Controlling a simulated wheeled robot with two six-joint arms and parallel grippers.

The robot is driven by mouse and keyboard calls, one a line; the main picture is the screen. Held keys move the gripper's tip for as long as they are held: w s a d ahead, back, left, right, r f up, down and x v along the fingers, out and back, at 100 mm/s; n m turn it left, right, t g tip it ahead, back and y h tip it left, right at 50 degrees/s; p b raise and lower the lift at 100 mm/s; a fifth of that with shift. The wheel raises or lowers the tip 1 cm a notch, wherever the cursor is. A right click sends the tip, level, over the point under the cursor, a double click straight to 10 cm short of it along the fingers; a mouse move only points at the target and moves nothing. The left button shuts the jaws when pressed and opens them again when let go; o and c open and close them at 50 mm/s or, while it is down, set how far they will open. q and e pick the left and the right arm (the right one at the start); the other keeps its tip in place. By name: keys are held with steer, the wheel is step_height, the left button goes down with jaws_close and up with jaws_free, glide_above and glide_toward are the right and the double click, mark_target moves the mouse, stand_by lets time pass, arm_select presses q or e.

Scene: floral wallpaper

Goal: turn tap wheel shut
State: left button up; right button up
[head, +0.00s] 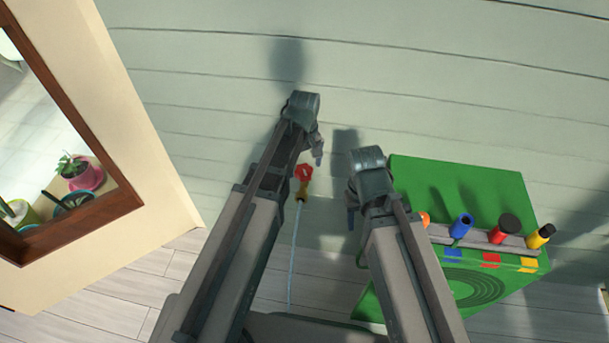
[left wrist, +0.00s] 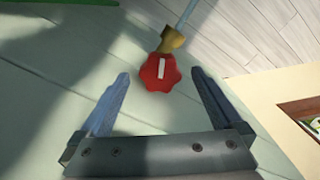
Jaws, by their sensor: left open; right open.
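The tap wheel (head: 304,172) is a small red lobed knob with a white bar on its face. It sits on a brass tap body (head: 301,191) low on the pale green wall, and a thin stream of water (head: 294,250) runs down from it. In the left wrist view the wheel (left wrist: 159,72) lies just beyond and between the fingertips of my left gripper (left wrist: 160,78), which is open and apart from it. In the head view my left gripper (head: 319,152) is just above the wheel. My right gripper (head: 352,225) is open and empty, to the right of the tap.
A green cabinet (head: 430,185) stands at the right, with a rack of coloured tubes (head: 503,228) on its front. A wood-framed mirror or window (head: 110,205) is at the left. The wall around the tap is clear.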

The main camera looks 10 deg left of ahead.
arm_select(q)
steer(key=shift+f+b, duration=0.35)
steer(key=shift+f, duration=0.4)
steer(key=c, duration=1.4)
